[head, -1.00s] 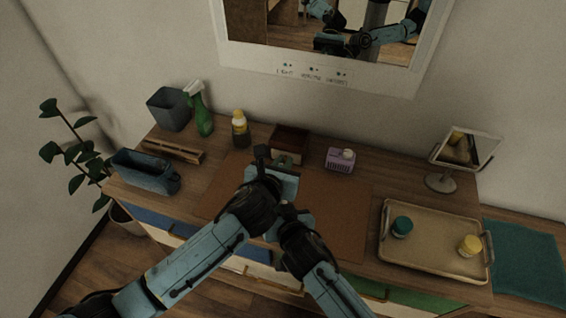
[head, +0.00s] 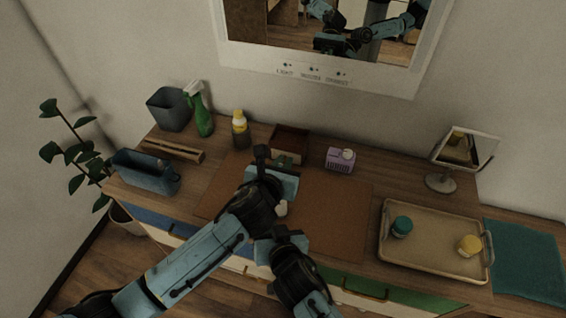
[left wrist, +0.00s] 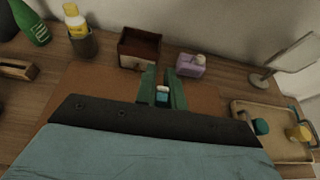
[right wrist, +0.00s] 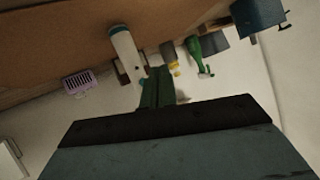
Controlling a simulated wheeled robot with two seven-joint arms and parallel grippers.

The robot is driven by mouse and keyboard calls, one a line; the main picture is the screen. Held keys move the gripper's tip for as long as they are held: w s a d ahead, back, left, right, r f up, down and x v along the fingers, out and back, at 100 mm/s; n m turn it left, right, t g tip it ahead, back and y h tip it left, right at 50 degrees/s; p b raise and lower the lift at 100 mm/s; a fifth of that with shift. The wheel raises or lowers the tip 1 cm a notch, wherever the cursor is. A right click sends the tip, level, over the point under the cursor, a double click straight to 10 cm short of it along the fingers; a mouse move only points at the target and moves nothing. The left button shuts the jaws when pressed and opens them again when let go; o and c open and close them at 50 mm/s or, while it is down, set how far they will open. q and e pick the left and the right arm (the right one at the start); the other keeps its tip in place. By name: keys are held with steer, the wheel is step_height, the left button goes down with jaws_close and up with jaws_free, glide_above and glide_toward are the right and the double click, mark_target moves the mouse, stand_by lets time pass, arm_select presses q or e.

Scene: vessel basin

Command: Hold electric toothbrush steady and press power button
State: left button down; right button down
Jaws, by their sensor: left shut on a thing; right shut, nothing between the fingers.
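My left gripper (left wrist: 162,88) is shut on the electric toothbrush (left wrist: 162,97), whose white and teal end shows between the green fingers in the left wrist view. In the right wrist view the toothbrush (right wrist: 126,48) is a white body with a teal end, near the tan mat. My right gripper (right wrist: 157,72) is shut and empty, its fingertips close beside the toothbrush; I cannot tell whether they touch. In the head view a small white end, likely the toothbrush (head: 282,209), shows between my arms. The power button cannot be made out for certain.
A brown box (head: 290,142) and a purple holder (head: 340,160) stand behind the mat (head: 335,215). A tray (head: 438,262) with two jars is at right. A yellow-capped bottle (head: 239,122), green spray bottle (head: 202,118) and bins stand at left.

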arm_select(q)
steer(key=c, duration=1.4)
jaws_free()
arm_select(e)
steer(key=shift+s+a, duration=0.3)
steer(key=shift+s, duration=0.55)
arm_select(q)
steer(key=shift+s, duration=0.1)
steer(key=v, duration=1.2)
